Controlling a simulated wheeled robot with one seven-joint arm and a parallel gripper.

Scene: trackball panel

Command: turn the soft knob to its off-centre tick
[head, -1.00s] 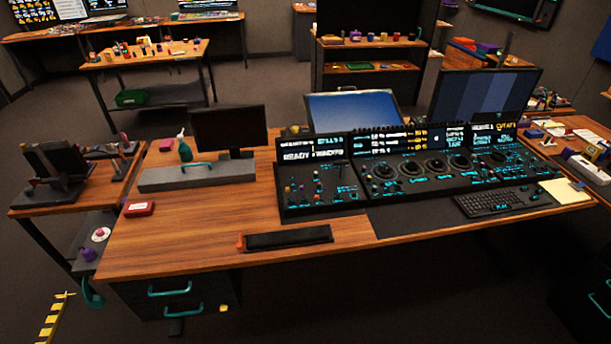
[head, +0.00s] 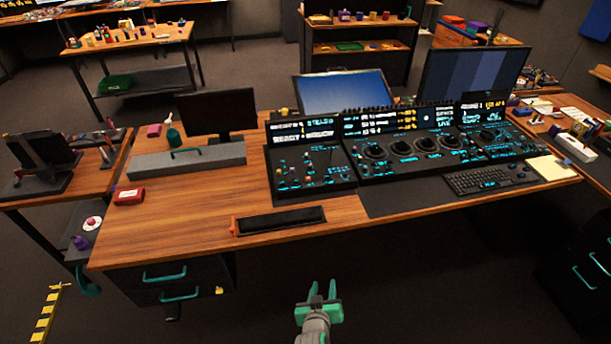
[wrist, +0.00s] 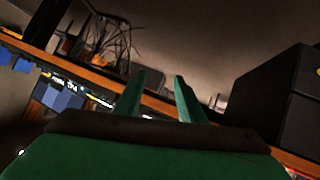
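The trackball panel (head: 400,176) is a dark console on the wooden desk, with a row of round black controls and cyan lettering. The round controls include one at the left (head: 375,150) and one at the far right (head: 487,133). I cannot tell which is the soft knob, and the ticks are too small to read. My gripper (head: 322,288) is green, in front of the desk's front edge and apart from the panel. Its two fingers stand apart with nothing between them; they also show in the wrist view (wrist: 160,95).
A keyboard (head: 490,180) lies before the panel's right part. A black tray (head: 281,221) lies near the desk's front edge. A grey box (head: 188,162) and a red box (head: 129,196) are at the left. Drawers (head: 170,283) hang under the desk. Bare wood lies left of the panel.

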